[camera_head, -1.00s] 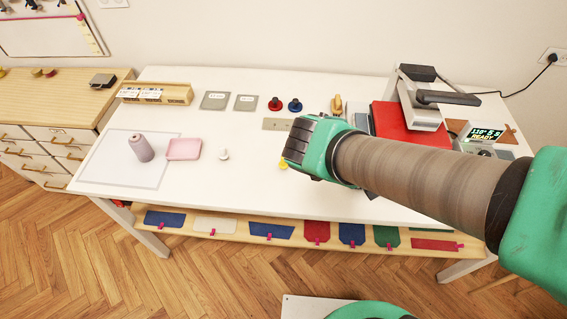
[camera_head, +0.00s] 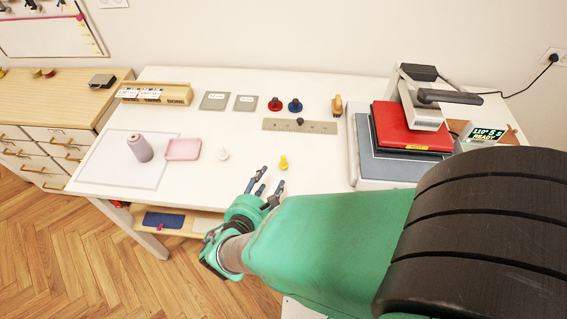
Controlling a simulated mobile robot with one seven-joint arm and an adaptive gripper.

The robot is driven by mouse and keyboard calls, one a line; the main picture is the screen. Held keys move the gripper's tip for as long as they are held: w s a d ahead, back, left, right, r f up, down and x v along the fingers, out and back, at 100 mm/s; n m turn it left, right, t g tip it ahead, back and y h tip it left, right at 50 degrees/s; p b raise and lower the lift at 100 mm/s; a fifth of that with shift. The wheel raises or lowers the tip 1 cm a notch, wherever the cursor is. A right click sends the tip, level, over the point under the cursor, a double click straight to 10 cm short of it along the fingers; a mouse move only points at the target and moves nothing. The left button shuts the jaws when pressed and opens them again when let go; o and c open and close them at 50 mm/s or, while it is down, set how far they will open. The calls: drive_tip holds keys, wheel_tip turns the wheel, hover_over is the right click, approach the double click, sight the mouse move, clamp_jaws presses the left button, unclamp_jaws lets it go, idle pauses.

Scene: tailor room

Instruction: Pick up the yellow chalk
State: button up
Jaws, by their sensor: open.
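The yellow chalk (camera_head: 283,162) is a small yellow piece standing on the white table (camera_head: 320,180), near its front edge and left of the heat press. My gripper (camera_head: 263,184) is at the table's front edge, just left of and nearer than the chalk. Its dark fingers are spread open and empty, pointing up and right in the picture. They are apart from the chalk, as far as I can tell. The chalk is in full view.
A white piece (camera_head: 223,154) stands left of the chalk, by a pink tray (camera_head: 183,149) and a grey thread cone (camera_head: 141,148). A metal strip (camera_head: 322,127) lies behind. The red heat press (camera_head: 408,128) stands right. The table between chalk and strip is clear.

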idle(0.4)
drive_tip(key=b, duration=0.2)
approach(281, 167)
drive_tip(key=shift+w+d+r, duration=0.15)
drive_tip(key=shift+w+r, duration=0.1)
drive_tip(key=shift+w, duration=0.5)
drive_tip(key=shift+w+d+r, duration=0.1)
drive_tip(key=shift+w+r, duration=0.1)
drive_tip(key=shift+w, duration=0.55)
drive_tip(key=shift+w+d+r, duration=0.15)
drive_tip(key=shift+w+r, duration=0.1)
drive_tip(key=shift+w, duration=0.45)
drive_tip(key=shift+f+b+x, duration=0.2)
drive_tip(key=shift+b+x, duration=0.7)
drive_tip(key=shift+x, duration=1.35)
drive_tip(key=shift+w+d+f, duration=0.1)
drive_tip(key=shift+w, duration=0.2)
drive_tip(key=c, duration=0.9)
